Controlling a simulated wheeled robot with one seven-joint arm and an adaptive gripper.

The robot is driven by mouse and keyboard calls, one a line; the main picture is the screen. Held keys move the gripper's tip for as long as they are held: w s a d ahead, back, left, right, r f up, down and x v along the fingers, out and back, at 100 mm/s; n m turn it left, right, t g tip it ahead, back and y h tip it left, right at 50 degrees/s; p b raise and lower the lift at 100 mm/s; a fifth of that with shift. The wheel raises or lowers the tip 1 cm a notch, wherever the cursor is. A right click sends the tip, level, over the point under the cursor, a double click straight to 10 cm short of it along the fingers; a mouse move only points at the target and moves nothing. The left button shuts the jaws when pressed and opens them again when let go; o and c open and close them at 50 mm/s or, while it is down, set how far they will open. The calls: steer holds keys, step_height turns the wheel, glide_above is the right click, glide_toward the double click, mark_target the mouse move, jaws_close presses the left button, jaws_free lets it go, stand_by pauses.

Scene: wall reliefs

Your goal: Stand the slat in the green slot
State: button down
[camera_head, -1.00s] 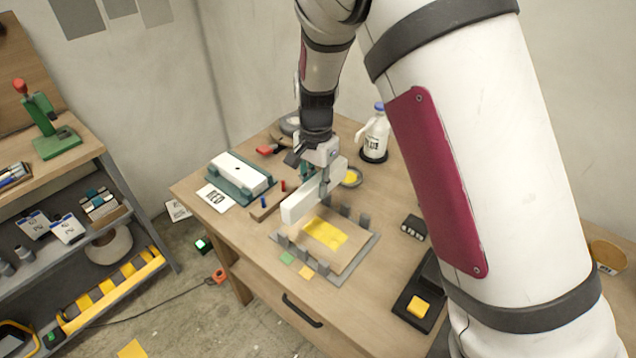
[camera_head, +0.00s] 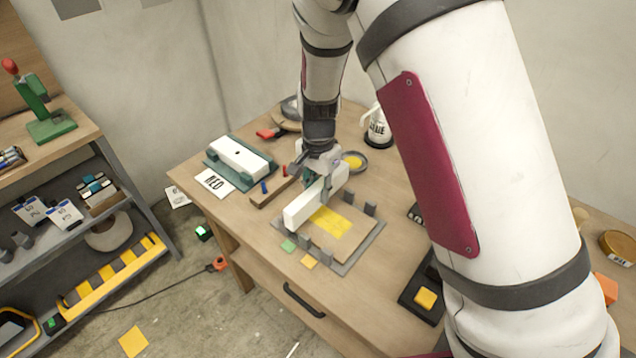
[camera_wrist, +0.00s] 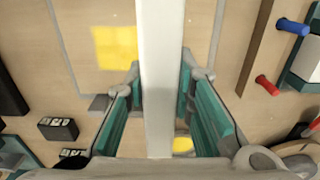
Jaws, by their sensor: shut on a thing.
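My gripper (camera_head: 326,180) is shut on the white slat (camera_head: 305,208), a long flat bar. In the wrist view the slat (camera_wrist: 160,85) runs up the picture between the two teal finger pads. The slat is on edge above the left side of the grey fixture (camera_head: 362,250), its near end close to the green square (camera_head: 288,246). Whether its lower edge touches the fixture is unclear. The slat and gripper hide part of the left side.
A yellow patch (camera_head: 333,222) lies inside the fixture and an orange square (camera_head: 309,262) by its near edge. To the left are a teal holder with a white block (camera_head: 238,156), a sign (camera_head: 214,181) and a wooden strip with pegs (camera_head: 272,192). A black box with a yellow button (camera_head: 425,299) is right.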

mark_target(318, 201)
steer(key=shift+f+b, duration=0.55)
steer(key=shift+f, duration=1.35)
steer(key=shift+f, duration=0.3)
steer(key=c, duration=1.3)
jaws_free()
